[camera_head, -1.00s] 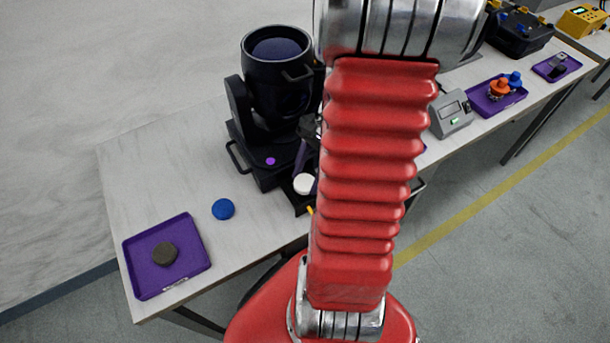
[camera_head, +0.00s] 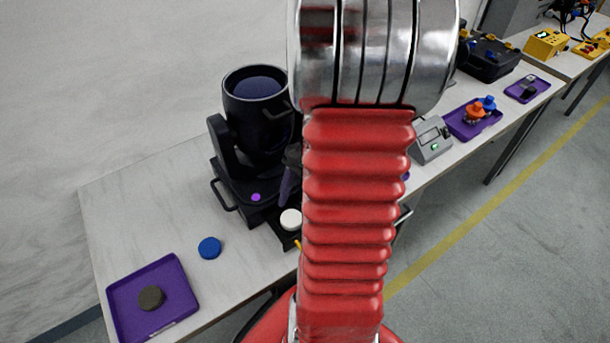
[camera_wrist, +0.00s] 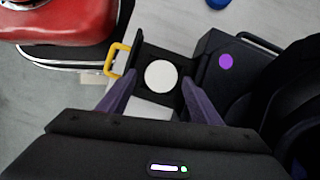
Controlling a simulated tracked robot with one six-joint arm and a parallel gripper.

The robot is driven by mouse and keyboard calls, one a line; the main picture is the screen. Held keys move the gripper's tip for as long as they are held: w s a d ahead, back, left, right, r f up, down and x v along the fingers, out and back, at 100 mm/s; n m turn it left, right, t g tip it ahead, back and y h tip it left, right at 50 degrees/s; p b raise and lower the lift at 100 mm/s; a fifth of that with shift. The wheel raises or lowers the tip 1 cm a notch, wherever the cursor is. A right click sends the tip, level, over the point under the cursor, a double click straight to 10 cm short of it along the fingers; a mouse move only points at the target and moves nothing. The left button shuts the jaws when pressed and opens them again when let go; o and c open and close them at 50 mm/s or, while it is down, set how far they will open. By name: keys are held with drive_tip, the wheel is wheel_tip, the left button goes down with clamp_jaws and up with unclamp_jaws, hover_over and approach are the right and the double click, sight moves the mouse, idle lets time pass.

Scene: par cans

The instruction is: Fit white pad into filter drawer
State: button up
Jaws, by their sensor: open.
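The white pad (camera_head: 291,219) is a round disc lying over the dark filter drawer (camera_head: 282,238), which stands pulled out from the base of the black moving-head lamp (camera_head: 257,115). In the wrist view the pad (camera_wrist: 160,76) shows flat and whole within the drawer's outline, with the drawer's yellow handle (camera_wrist: 118,58) to its left. I cannot tell how deep it sits. My gripper (camera_wrist: 159,86) is open, its two purple fingers spread on either side below the pad in the picture, apart from it. In the head view my arm hides part of the drawer.
A blue disc (camera_head: 209,248) lies on the table left of the drawer. A purple tray (camera_head: 180,292) holds a dark disc (camera_head: 151,298). A grey meter (camera_head: 431,141) and another purple tray (camera_head: 458,127) stand to the right.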

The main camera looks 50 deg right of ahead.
drive_tip(key=v, duration=1.2)
drive_tip(key=shift+w+d, duration=0.1)
idle(0.4)
